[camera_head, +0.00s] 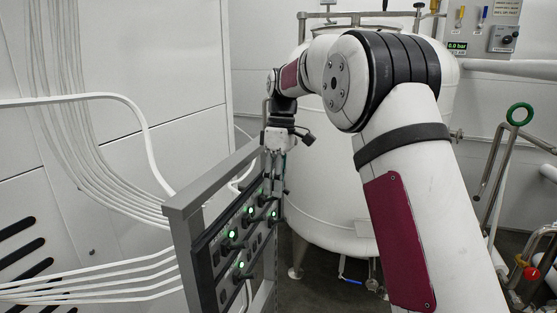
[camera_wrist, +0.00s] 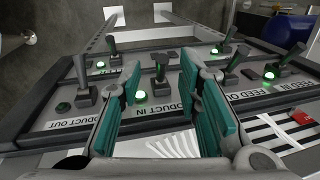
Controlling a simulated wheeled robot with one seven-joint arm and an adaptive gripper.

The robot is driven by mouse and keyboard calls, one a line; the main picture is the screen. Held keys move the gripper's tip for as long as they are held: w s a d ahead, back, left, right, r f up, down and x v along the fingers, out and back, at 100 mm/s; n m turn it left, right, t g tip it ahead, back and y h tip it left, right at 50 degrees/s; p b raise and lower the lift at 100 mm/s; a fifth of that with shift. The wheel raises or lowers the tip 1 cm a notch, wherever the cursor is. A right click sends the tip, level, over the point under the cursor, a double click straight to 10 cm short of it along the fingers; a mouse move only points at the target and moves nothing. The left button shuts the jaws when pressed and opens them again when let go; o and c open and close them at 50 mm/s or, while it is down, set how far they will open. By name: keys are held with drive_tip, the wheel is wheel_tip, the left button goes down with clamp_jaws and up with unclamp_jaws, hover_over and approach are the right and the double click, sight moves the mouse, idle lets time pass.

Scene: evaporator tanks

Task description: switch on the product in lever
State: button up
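The control panel (camera_head: 236,240) is in the head view at lower centre, with several small black levers and green lights. In the wrist view (camera_wrist: 50,140) it carries a "PRODUCT IN" label (camera_wrist: 165,112), partly covered by my fingers. A lit green light (camera_wrist: 140,95) sits just above that label. A black lever (camera_wrist: 160,67) shows between my fingertips, farther up the panel; I cannot tell if it belongs to that label. My gripper (camera_wrist: 160,62) has its teal-padded fingers apart, with nothing held. In the head view my gripper (camera_head: 276,170) hangs at the panel's upper far end.
Another lever (camera_wrist: 82,78) stands left of my fingers, near the "PRODUCT OUT" label (camera_wrist: 68,124) and an unlit light. More levers and lit lights stand right, by "FEED OUT" and "FEED IN" (camera_wrist: 279,86). A large white tank (camera_head: 330,190) stands behind the panel.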

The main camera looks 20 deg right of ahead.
wheel_tip(320, 180, up, 10)
drive_tip(key=w+d, duration=0.1)
drive_tip(key=shift+w, duration=0.2)
drive_tip(key=shift+d+f, duration=0.1)
idle(0.3)
